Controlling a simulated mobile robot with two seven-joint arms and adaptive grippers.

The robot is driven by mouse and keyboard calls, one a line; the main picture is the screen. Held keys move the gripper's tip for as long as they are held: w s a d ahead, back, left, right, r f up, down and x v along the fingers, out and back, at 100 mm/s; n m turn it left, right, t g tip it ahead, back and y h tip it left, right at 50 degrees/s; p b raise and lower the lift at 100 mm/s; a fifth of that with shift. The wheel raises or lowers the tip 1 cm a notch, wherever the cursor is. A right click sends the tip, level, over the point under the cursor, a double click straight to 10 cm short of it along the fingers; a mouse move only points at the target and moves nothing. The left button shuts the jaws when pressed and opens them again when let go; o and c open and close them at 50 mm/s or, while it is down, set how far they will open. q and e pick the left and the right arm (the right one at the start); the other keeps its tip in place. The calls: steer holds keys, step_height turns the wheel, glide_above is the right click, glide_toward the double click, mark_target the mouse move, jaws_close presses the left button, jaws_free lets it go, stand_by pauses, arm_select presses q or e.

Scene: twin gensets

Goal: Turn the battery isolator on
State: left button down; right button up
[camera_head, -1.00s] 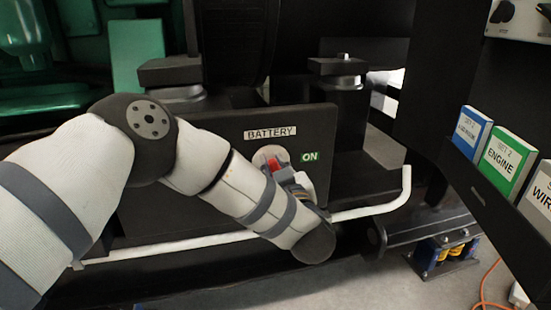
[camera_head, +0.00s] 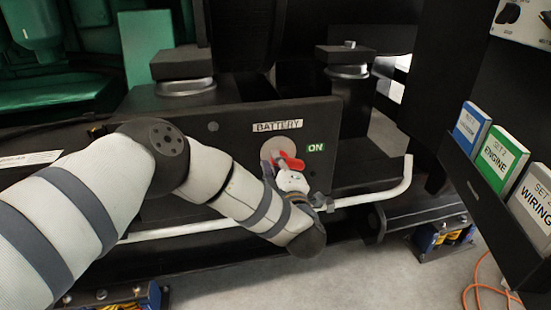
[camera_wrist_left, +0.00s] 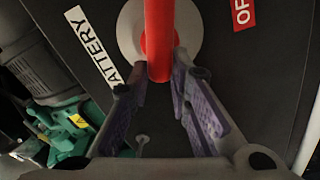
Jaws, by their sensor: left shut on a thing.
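The battery isolator is a red handle (camera_head: 292,161) on a pale round plate (camera_head: 276,148), set in a black panel (camera_head: 228,122) under a white BATTERY label (camera_head: 277,125). In the head view the handle points right, just below the green ON label (camera_head: 316,147). My left gripper (camera_head: 277,166) is at the handle, its fingers partly hidden by my wrist. In the left wrist view my left gripper (camera_wrist_left: 163,72) is shut on the end of the red handle (camera_wrist_left: 159,30), with the pale plate (camera_wrist_left: 193,28) behind. A cropped red OFF label (camera_wrist_left: 243,13) shows there. My right gripper is not in view.
A white pipe (camera_head: 372,199) runs across below the panel and bends up at the right. A black rack with binders, one green (camera_head: 502,154), stands at the right. An orange cable (camera_head: 484,270) lies on the grey floor.

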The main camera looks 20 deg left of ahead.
arm_select(q)
steer(key=shift+f+n, duration=0.25)
steer(key=shift+n, duration=0.8)
steer(key=shift+f+n, duration=0.2)
steer(key=shift+n, duration=0.85)
steer(key=c, duration=1.5)
jaws_free()
steer(key=v, duration=1.2)
